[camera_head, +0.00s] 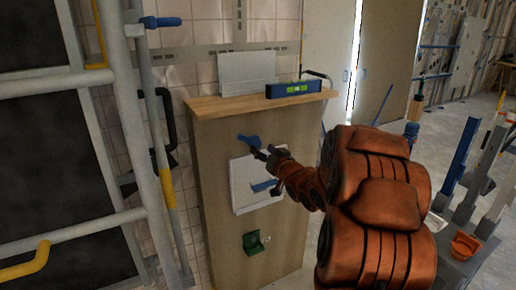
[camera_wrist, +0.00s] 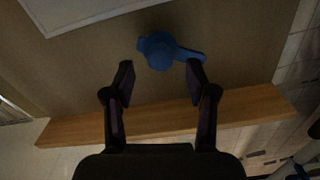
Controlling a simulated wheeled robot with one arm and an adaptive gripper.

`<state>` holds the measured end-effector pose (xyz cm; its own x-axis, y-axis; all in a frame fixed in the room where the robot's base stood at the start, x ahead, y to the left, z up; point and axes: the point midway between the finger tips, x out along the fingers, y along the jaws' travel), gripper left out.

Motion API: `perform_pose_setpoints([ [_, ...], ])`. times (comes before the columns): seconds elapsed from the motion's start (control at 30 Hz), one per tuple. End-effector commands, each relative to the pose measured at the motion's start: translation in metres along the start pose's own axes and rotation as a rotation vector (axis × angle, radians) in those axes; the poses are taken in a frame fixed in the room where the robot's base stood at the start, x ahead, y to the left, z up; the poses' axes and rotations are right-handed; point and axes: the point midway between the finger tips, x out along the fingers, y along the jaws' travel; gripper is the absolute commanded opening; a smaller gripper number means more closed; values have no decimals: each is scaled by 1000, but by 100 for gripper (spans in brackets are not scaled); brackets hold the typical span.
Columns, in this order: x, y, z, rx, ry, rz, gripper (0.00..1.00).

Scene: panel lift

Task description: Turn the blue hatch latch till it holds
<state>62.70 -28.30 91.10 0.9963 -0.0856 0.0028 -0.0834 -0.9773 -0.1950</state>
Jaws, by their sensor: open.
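The blue hatch latch (camera_head: 252,140) is on the wooden cabinet front, just above the white hatch panel (camera_head: 241,171). A second blue bar (camera_head: 264,185) lies across the panel. In the wrist view the latch (camera_wrist: 161,50) shows a round hub with a lever pointing right, and a corner of the white panel (camera_wrist: 75,12) shows at top left. My gripper (camera_head: 262,152) is open in front of the cabinet, close to the latch. In the wrist view my gripper (camera_wrist: 160,75) has its fingers spread, with the latch just beyond the gap. I cannot tell whether they touch.
The cabinet's wooden top (camera_head: 225,101) carries a blue level (camera_head: 293,88) and a grey plate (camera_head: 247,71). A green fitting (camera_head: 254,243) sits low on the front. Grey pipe framing (camera_head: 125,100) stands close at left. Blue posts and an orange item (camera_head: 465,245) are at right.

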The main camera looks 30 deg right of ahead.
Motion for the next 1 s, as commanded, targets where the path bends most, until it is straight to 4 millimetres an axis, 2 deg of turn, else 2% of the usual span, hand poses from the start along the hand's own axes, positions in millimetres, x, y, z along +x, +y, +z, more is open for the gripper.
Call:
perform_pose_setpoints([
  [0.1,16,0,3,2,-4,-1,57],
  [0.3,32,0,1,1,-1,-1,57],
  [0.67,36,0,1,1,-1,0,57],
  [1.0,36,0,1,1,-3,1,23],
])
